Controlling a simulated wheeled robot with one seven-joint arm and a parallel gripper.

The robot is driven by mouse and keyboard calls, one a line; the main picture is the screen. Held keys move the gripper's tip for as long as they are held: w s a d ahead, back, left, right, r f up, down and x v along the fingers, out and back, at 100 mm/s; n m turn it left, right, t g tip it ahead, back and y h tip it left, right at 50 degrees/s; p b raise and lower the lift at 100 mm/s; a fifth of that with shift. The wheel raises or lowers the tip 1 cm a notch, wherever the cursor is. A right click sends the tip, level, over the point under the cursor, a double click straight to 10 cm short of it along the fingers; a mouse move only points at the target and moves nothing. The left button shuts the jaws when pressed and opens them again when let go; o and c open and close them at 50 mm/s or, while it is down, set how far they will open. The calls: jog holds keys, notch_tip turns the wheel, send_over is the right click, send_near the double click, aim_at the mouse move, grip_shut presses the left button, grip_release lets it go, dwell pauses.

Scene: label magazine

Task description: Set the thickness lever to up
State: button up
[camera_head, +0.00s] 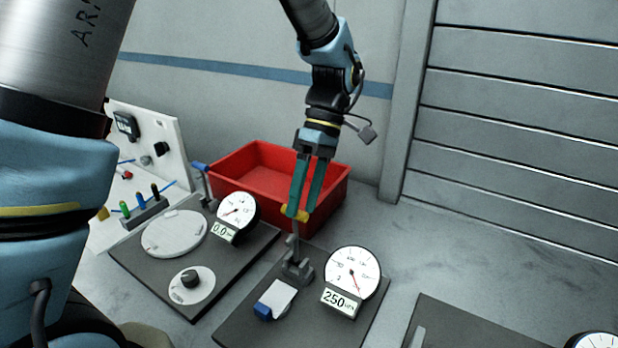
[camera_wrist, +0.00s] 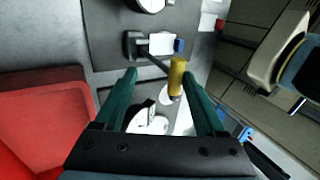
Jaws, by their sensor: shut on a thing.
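The lever with a yellow grip (camera_head: 289,211) rises from a bracket on the middle dark plate (camera_head: 346,331). Its thin rod stands near upright in the head view. My gripper (camera_head: 300,212) comes down from above, with its green fingers shut on the yellow grip. In the wrist view the yellow grip (camera_wrist: 177,78) shows by the fingertips, close to the right finger, and the rod runs off to the bracket (camera_wrist: 134,45). A round dial (camera_head: 352,272) beside the lever has a display (camera_head: 339,302) reading 250; its unit is too small to be sure of.
A red bin (camera_head: 262,165) stands right behind the lever. A left plate carries a dial (camera_head: 238,210) showing 0.0, a white disc (camera_head: 174,233), a knob (camera_head: 190,280) and a blue-ended lever (camera_head: 201,167). A white and blue block (camera_head: 275,299) sits before the lever bracket.

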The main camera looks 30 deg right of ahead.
jog(key=b+v, duration=0.2)
jog(key=v, duration=0.8)
jog(key=shift+b, duration=0.3)
jog(key=shift+d, duration=0.1)
jog(key=w+a+f+m+t+h, duration=0.1)
jog(key=w+a+f+h, duration=0.2)
jog(key=a, duration=0.5)
jog(key=w+a+f+m+b, duration=0.15)
jog(key=w+a+f, duration=0.25)
jog(key=a, duration=0.4)
jog(key=w+a+f+m+t+h, duration=0.1)
jog(key=w+a+f+m+h, duration=0.2)
jog(key=a, duration=0.5)
jog(key=s+a+f+m+t+y, duration=0.1)
jog(key=a+f+t, duration=0.1)
jog(key=a, duration=0.8)
jog(key=shift+f, duration=0.75)
